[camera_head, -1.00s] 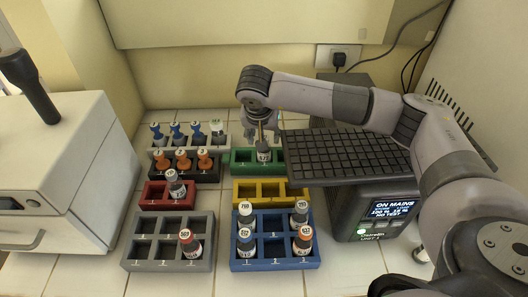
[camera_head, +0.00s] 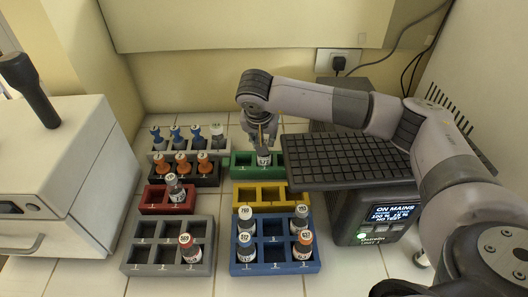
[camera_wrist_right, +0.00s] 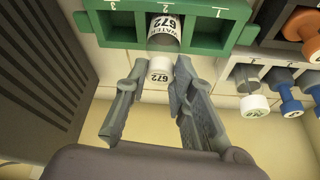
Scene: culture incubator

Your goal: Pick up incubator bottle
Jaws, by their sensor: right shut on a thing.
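The bottle labelled 672 (camera_head: 264,160), with a white cap, stands in the middle compartment of the green rack (camera_head: 240,159). It also shows in the right wrist view (camera_wrist_right: 164,36), between the fingers of my right gripper (camera_wrist_right: 157,84). In the head view my right gripper (camera_head: 262,134) points down over the bottle. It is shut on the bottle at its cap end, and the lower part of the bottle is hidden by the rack. My left gripper is not in view.
A dark ribbed device (camera_head: 345,172) with a screen stands close right of the green rack. Blue (camera_head: 272,267), yellow (camera_head: 241,206), grey (camera_head: 143,228) and red (camera_head: 151,200) racks lie nearer. A white box (camera_head: 50,185) stands at left.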

